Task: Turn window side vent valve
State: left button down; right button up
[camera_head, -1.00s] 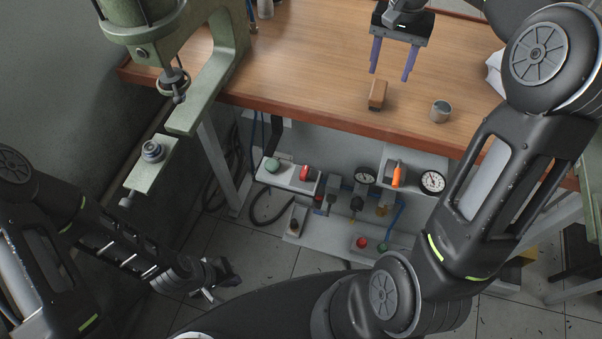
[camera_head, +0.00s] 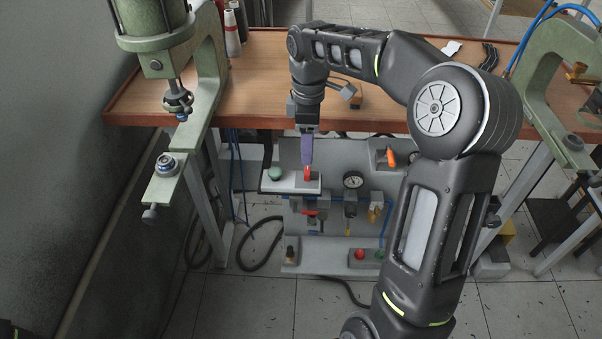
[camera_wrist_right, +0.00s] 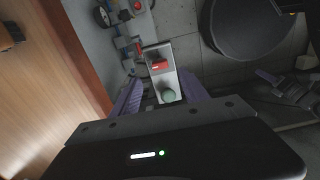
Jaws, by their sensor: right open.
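An orange valve handle (camera_head: 391,158) stands on another box to the right. I cannot tell which handle is on the window side. My right gripper (camera_head: 306,164) points down with its purple fingers just over the red handle, partly hiding it. In the right wrist view the gripper (camera_wrist_right: 162,84) is open, with the red handle (camera_wrist_right: 160,65) beyond the fingertips and the green button between the fingers. Contact is not visible.
The wooden bench (camera_head: 260,75) overhangs the pneumatic panel. A green press (camera_head: 207,90) stands at the left and another (camera_head: 545,80) at the right. A gauge (camera_head: 353,180) and a red button (camera_head: 359,254) are close by.

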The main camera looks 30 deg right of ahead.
aim_at(308, 170)
dwell(0.3)
jog(key=shift+f, duration=3.95)
grip_shut()
